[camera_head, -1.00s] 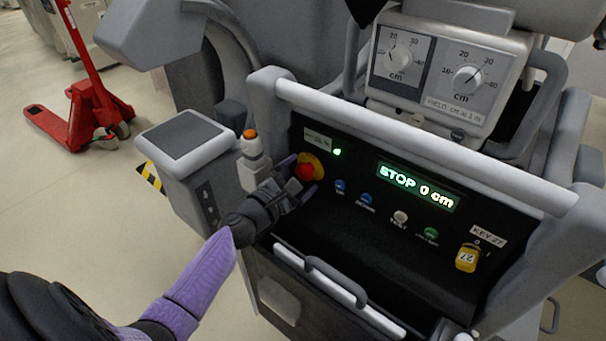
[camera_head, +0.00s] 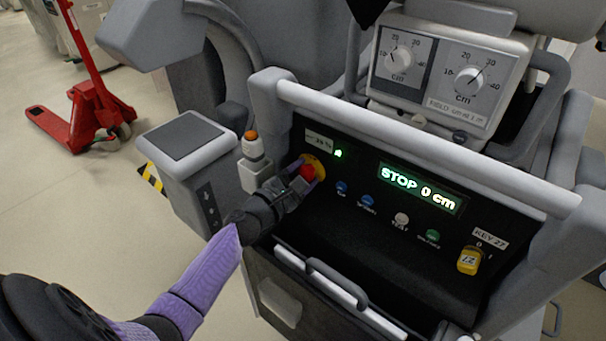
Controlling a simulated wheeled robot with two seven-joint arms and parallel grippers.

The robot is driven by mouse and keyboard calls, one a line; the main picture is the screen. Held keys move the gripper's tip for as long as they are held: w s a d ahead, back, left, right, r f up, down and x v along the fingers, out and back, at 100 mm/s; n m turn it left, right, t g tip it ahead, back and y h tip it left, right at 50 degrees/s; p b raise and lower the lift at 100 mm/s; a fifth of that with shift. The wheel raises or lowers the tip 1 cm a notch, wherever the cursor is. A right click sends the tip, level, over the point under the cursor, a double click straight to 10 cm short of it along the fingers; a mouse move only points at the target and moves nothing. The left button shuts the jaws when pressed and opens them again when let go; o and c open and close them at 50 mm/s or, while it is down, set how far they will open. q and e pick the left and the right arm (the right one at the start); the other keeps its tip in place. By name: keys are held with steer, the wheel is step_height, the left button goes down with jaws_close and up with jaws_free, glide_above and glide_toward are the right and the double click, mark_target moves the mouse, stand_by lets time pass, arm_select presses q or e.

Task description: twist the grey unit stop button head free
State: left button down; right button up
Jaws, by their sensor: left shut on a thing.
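The grey unit (camera_head: 365,128) has a black sloped panel under a white handle bar. The red stop button head (camera_head: 307,172) sits on a yellow surround (camera_head: 315,160) at the panel's left end. My left gripper (camera_head: 304,180) reaches in from the lower left and is shut on the red head, one finger on each side. The fingers hide part of the head and its surround. The display (camera_head: 419,187) reads "STOP 0 cm", and a small green light (camera_head: 338,153) is lit beside the button. My right gripper is not in view.
Blue, white and green buttons (camera_head: 401,219) run along the panel, with a yellow key tag (camera_head: 468,261) at its right. An orange-topped white post (camera_head: 253,147) stands close to my left gripper. A red pallet jack (camera_head: 92,110) stands on open floor at the left.

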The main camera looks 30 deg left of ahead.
arm_select(q)
steer(key=shift+f+m+b, duration=0.1)
steer(key=shift+m+b, duration=0.25)
steer(key=shift+m, duration=0.35)
steer(key=shift+m+b, duration=0.45)
steer(key=shift+m, duration=1.15)
steer(key=shift+m+b, duration=0.5)
steer(key=shift+m, duration=0.6)
